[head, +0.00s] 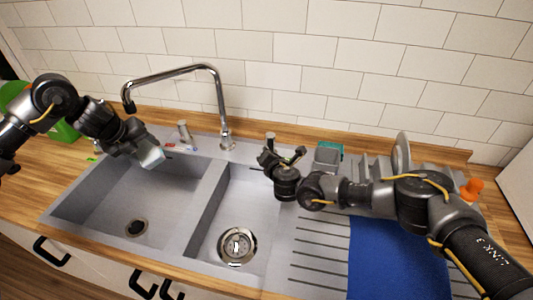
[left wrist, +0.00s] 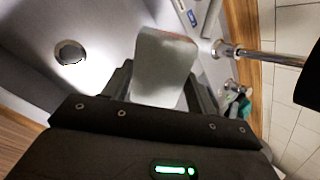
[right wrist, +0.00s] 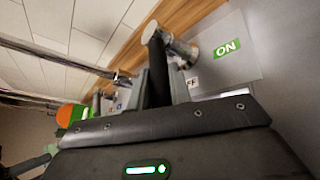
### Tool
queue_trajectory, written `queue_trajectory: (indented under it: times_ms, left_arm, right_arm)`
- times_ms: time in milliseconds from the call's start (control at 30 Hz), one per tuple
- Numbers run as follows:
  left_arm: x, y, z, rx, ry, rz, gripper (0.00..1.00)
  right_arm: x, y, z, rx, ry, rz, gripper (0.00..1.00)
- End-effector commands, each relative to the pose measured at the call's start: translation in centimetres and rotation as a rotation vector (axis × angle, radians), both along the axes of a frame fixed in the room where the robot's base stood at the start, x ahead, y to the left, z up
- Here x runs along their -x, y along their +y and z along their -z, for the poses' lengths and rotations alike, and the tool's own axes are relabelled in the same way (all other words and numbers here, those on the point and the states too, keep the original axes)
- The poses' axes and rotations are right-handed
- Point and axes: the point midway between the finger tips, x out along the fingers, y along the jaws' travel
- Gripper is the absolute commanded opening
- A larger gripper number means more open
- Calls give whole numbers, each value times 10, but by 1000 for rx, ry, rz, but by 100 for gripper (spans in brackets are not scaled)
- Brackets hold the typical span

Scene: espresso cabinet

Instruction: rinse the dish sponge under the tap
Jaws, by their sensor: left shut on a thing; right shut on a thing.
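The dish sponge (head: 152,158), a pale block, is held by my left gripper (head: 140,148) above the left basin. It lies below the spout end of the chrome tap (head: 220,105). In the left wrist view the sponge (left wrist: 165,65) sits between the fingers, with part of the tap (left wrist: 250,55) to its right. No water stream is visible. My right gripper (head: 283,158) is behind the right basin, shut on the tap handle (right wrist: 178,50). A green ON label (right wrist: 228,47) and a partly covered OFF label (right wrist: 192,83) lie beside the handle.
The sink has a left basin (head: 100,200) and a right basin (head: 225,205), both empty, with a divider between them. A small knob (head: 184,130) stands left of the tap base. At right are a blue mat (head: 395,265), a teal-edged container (head: 328,152) and a rack with a plate (head: 402,150).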

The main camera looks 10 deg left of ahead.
Motion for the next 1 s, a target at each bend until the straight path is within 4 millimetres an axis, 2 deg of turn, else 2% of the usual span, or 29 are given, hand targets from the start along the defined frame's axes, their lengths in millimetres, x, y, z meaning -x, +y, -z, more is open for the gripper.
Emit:
queue_trajectory:
  times_ms: [367, 400, 533, 833, 1000]
  left_arm:
    - [0, 0, 0, 0, 0, 0, 39]
    - [0, 0, 0, 0, 0, 0, 39]
    - [0, 0, 0, 0, 0, 0, 39]
    - [0, 0, 0, 0, 0, 0, 39]
    - [0, 0, 0, 0, 0, 0, 39]
  right_arm:
    - [-1, -3, -1, -3, -1, -31, 0]
    - [-1, -4, -1, -3, -2, -30, 26]
    - [-1, -3, -1, -2, -1, -31, 42]
    - [0, -4, -1, -2, -1, -30, 42]
    - [12, -9, -4, -3, -1, -32, 42]
